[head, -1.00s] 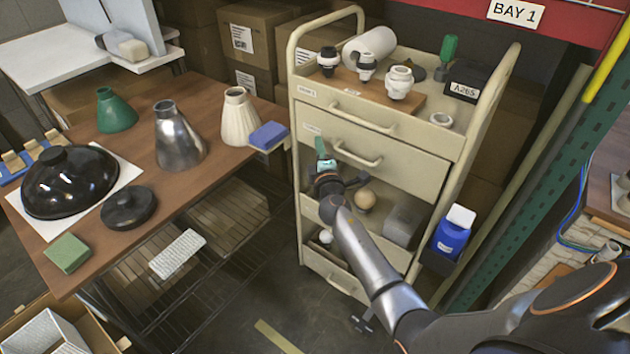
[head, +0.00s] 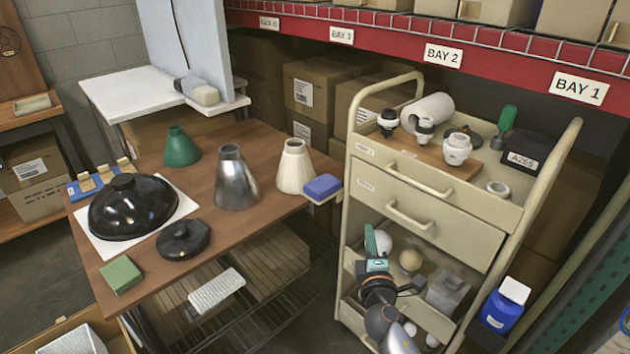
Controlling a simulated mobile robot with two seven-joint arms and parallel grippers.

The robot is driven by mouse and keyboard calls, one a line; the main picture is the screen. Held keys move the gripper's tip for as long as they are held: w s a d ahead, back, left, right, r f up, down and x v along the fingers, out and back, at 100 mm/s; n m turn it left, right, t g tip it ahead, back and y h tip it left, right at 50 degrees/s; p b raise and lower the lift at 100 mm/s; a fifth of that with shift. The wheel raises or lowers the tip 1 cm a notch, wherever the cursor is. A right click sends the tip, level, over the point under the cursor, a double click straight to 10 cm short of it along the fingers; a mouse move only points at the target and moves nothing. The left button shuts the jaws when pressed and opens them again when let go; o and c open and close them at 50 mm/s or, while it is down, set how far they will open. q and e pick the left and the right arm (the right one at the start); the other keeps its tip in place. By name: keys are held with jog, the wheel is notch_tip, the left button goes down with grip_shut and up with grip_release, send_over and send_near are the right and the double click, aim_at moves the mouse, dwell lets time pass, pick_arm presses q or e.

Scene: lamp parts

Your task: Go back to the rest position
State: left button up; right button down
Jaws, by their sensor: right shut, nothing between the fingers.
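My right gripper (head: 374,244) is in front of the open lower part of the cream cart (head: 440,208), below its two closed-looking drawers. It points upward, and its fingers are shut with nothing visible between them. A white round bulb (head: 384,242) shows right beside the fingertips; I cannot tell whether they touch. A tan ball (head: 410,260) and a clear box (head: 447,291) sit to the right of the gripper in the cart. My left gripper is not in view.
The brown table (head: 230,215) on the left carries a green, a metal and a cream shade, a black dome and sponges. Lamp sockets and a white roll (head: 427,112) sit on the cart's top.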

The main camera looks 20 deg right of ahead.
jog(key=s+a+f+m+g+y+p, duration=0.2)
jog(key=s+a+f+m+y, duration=0.1)
jog(key=s, duration=0.5)
jog(key=s+a+f+m+g+y+p, duration=0.3)
jog(key=s+a+f+m, duration=0.1)
jog(key=s+a, duration=0.3)
jog(key=s+a+f+m+g+y+p, duration=0.2)
jog(key=s+a+f+m+y+p, duration=0.1)
jog(key=s, duration=0.7)
notch_tip(320, 180, down, 2)
jog(key=shift+s+a+m, duration=0.25)
jog(key=shift+a+m, duration=0.55)
jog(key=shift+a, duration=0.4)
